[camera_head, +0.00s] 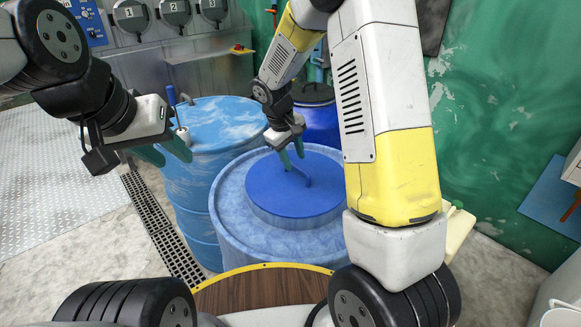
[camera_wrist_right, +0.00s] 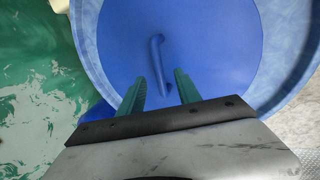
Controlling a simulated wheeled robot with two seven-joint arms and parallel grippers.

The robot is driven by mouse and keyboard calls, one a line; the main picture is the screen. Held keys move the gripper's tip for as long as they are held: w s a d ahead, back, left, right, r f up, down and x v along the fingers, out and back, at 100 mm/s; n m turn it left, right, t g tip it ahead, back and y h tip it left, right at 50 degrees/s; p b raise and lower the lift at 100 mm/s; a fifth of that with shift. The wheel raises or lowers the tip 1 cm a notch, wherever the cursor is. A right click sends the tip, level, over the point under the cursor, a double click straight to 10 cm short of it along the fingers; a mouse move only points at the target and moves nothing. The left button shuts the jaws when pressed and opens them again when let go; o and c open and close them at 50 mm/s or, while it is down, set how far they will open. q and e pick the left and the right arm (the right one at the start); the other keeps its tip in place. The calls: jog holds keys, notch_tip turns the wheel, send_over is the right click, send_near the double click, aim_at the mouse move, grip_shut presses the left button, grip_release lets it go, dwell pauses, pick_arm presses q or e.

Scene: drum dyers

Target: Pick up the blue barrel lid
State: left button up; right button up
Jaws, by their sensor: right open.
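The blue barrel lid (camera_head: 290,205) is a round, saturated blue disc resting on the top of a mottled light-blue barrel (camera_head: 230,215). A raised bar handle (camera_head: 308,172) stands at its middle. My right gripper (camera_head: 291,155) is over the lid at the handle, fingers pointing down. In the right wrist view the lid (camera_wrist_right: 210,45) fills the middle, and the two green fingers of my right gripper (camera_wrist_right: 161,88) are apart, with the handle (camera_wrist_right: 157,55) between or just beyond their tips; contact is unclear. My left gripper (camera_head: 165,153) is empty, fingers apart, left of the lid.
Another light-blue barrel (camera_head: 215,112) stands behind, below and right of my left gripper. A dark-blue barrel (camera_head: 318,120) stands at the back beside my right arm. A floor grate (camera_head: 160,230) runs along the left. A metal wall panel with numbered switches (camera_head: 175,12) is behind. Open floor lies left.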

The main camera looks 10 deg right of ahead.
aim_at(297, 166)
jog(key=x, duration=0.5)
jog(key=shift+f, duration=0.1)
grip_shut()
dwell(1.2)
